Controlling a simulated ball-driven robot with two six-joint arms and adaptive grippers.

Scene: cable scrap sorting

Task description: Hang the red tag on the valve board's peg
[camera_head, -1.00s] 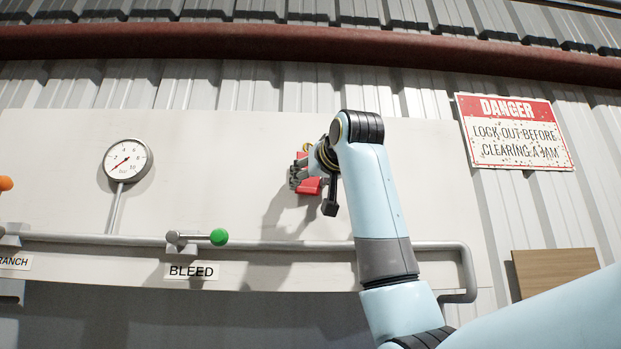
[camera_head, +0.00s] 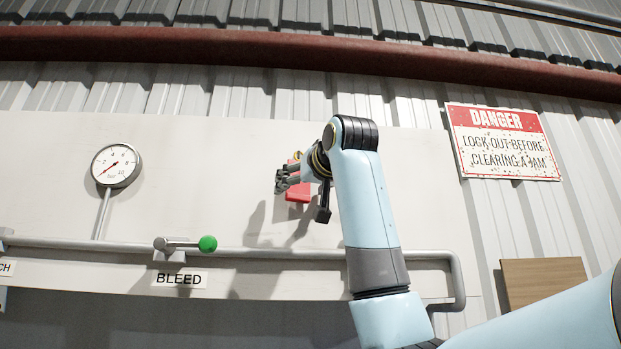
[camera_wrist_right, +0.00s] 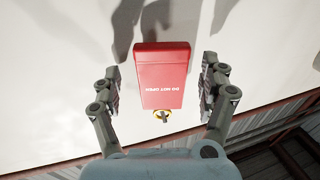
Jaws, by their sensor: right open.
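The red tag (camera_wrist_right: 163,75) lies against the pale valve board (camera_wrist_right: 55,95) in the right wrist view, its "DO NOT OPEN" print upside down. A short metal peg (camera_wrist_right: 163,117) shows inside the yellow ring at the tag's end and appears to pass through it. My right gripper (camera_wrist_right: 160,80) is open, one finger on each side of the tag with a gap on both sides. In the head view the right gripper (camera_head: 281,181) partly covers the tag (camera_head: 299,192), and the peg cannot be made out. My left gripper is not in view.
A pipe (camera_head: 295,255) runs across the lower board, with a green-knobbed lever (camera_head: 207,243) above the BLEED label (camera_head: 180,279). A gauge (camera_head: 116,166) is at the left. A DANGER sign (camera_head: 503,141) hangs on the corrugated wall. The board around the tag is clear.

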